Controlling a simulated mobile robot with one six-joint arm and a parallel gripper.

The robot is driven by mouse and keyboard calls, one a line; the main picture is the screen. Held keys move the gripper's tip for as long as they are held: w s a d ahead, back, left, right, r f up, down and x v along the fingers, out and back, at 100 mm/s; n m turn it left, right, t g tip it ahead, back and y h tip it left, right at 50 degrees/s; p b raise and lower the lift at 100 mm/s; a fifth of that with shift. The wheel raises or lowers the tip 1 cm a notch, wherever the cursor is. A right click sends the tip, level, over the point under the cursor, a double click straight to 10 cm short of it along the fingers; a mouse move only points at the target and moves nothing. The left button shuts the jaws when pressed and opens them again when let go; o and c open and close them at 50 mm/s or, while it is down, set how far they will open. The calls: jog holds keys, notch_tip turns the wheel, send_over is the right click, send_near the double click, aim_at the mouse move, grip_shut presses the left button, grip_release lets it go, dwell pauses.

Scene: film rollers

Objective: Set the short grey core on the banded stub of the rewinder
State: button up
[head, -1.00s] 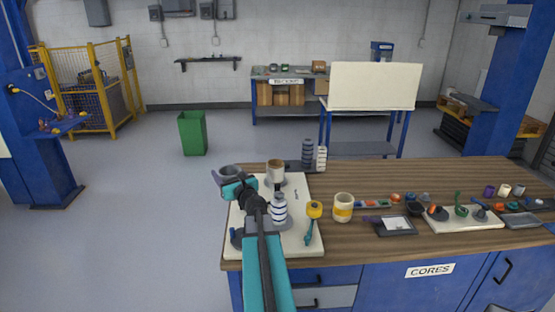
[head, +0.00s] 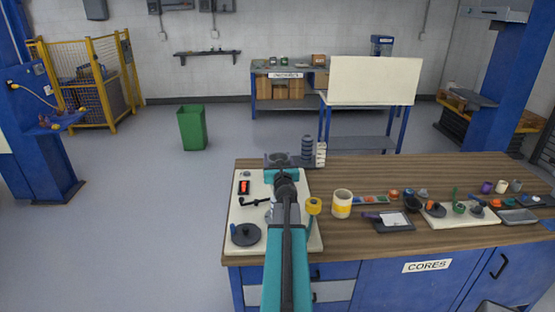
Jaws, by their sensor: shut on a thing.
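My gripper (head: 280,172) is over the far end of the white rewinder plate (head: 241,212), at the left end of the bench. It is shut on the short grey core (head: 278,158), which shows as a dark grey ring with its open top visible. My arm and gripper cover the middle of the plate, so the banded stub and the cream-coloured stub are hidden now. I cannot tell how high the core is above the plate or whether it touches anything.
A dark grey stack (head: 307,148) and a white stack (head: 320,154) stand just right of the core. A yellow-topped post (head: 313,206) and a yellow-banded cream core (head: 342,203) stand right of my arm. A dark disc (head: 245,235) lies at the near left.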

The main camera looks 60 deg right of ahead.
jog(key=shift+f, duration=0.15)
jog(key=shift+f+b, duration=9.2)
jog(key=shift+b, duration=0.15)
jog(key=o, duration=1.2)
jog(key=shift+f, duration=0.1)
jog(key=shift+o, duration=0.2)
jog(key=shift+a, duration=0.1)
